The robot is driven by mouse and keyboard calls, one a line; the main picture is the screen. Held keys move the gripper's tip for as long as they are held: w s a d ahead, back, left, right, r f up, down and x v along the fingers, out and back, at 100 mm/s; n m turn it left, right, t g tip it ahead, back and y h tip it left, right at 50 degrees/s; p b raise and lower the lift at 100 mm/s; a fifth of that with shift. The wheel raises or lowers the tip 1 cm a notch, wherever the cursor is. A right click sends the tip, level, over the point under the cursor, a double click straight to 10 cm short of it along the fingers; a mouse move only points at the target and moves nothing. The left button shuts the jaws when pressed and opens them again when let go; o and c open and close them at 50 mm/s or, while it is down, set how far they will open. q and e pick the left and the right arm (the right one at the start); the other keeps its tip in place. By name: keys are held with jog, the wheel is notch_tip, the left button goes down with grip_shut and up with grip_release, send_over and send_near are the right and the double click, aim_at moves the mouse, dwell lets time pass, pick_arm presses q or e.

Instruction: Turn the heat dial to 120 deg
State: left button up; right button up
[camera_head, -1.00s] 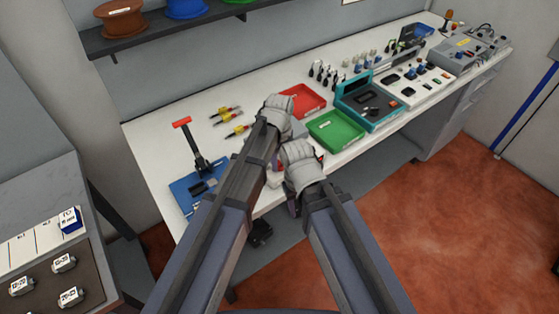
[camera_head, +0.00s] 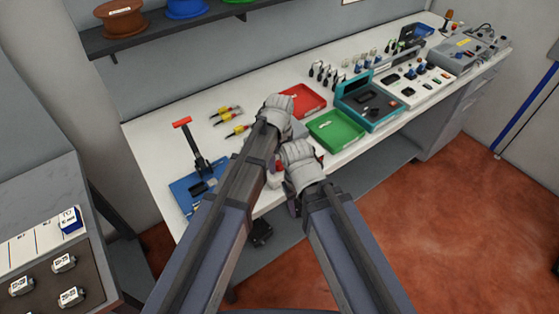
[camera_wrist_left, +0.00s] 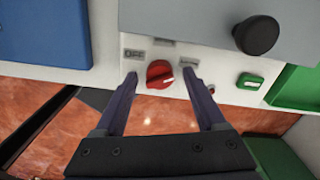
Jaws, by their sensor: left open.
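The heat dial (camera_wrist_left: 159,72) is a round red knob on the white front of a grey-topped unit, seen in the left wrist view. A pale mark shows on its right part, and small labels sit around it; the left one reads OFF. My left gripper (camera_wrist_left: 160,77) is open, with one finger on each side of the dial. I cannot tell whether either finger touches it. In the head view my left wrist (camera_head: 275,112) hides most of that gripper. My right wrist (camera_head: 300,165) is beside it, and its fingers are mostly hidden.
A black knob (camera_wrist_left: 256,35) and a green switch (camera_wrist_left: 249,81) are close to the dial. A red tray (camera_head: 303,100), a green tray (camera_head: 335,130) and a teal device (camera_head: 368,107) stand to the right on the white bench. A blue base with a red-handled lever (camera_head: 190,143) is left.

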aim_at(279, 162)
pick_arm(q)
jog(key=shift+r+p, duration=3.9)
jog(key=shift+r, duration=0.05)
jog(key=shift+f, duration=0.1)
jog(key=shift+a, duration=0.1)
